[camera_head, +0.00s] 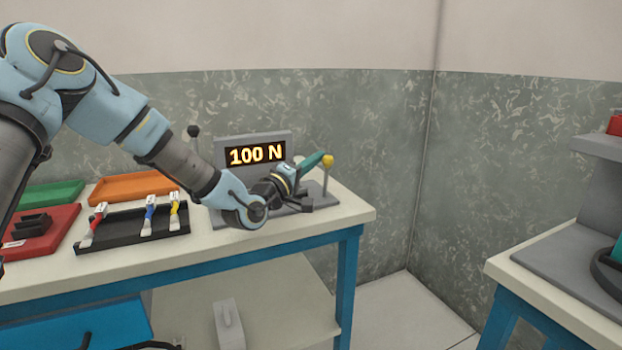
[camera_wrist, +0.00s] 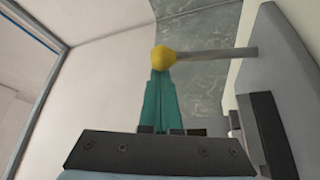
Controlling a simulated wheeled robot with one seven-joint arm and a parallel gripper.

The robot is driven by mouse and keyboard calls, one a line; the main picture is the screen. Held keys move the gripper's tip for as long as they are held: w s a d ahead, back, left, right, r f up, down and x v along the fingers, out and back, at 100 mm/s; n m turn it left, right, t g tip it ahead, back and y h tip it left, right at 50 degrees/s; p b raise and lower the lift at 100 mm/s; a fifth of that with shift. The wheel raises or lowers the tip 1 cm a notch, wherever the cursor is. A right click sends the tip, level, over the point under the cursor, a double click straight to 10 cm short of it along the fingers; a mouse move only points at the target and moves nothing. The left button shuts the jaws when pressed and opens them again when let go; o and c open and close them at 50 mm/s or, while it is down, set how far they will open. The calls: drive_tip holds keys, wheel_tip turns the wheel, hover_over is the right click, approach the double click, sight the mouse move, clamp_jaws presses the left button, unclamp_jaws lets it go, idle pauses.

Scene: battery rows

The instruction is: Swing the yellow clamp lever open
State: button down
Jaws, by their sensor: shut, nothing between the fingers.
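The yellow clamp lever knob (camera_head: 328,160) sits atop a thin grey rod at the right end of the test stand (camera_head: 253,143), whose display reads 100 N. The rod stands about upright in the head view. My gripper (camera_head: 320,157) is shut and empty, its teal fingers just left of the knob. In the wrist view the knob (camera_wrist: 164,57) lies right at the tips of my gripper (camera_wrist: 162,76), and its rod runs right to a grey plate. I cannot tell whether the fingertips touch the knob. My wrist hides part of the stand's base.
A black tray (camera_head: 130,243) with several coloured-band connectors, a red tray (camera_head: 66,222), an orange tray (camera_head: 132,187) and a green tray (camera_head: 50,194) lie left on the table (camera_head: 350,212). A black-knobbed lever (camera_head: 193,131) rises left of the display. The wall is close behind.

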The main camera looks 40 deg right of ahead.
sight(327, 163)
drive_tip(key=s+m+b, duration=0.1)
drive_tip(key=s+a+f+m+g+h+b, duration=0.1)
drive_tip(key=b, duration=0.1)
drive_tip(key=shift+s+m, duration=0.1)
drive_tip(key=shift+m, duration=0.3)
drive_tip(key=shift+s+a+b, duration=0.15)
drive_tip(key=shift+s+b, duration=0.3)
drive_tip(key=shift+b, duration=0.3)
drive_tip(key=shift+s+a+f+m+g+h+b, duration=0.15)
drive_tip(key=shift+s+m+g+h+b, duration=0.15)
drive_tip(key=shift+s+m+h+b, duration=0.35)
drive_tip(key=shift+w+m, duration=0.1)
drive_tip(key=shift+m, duration=0.15)
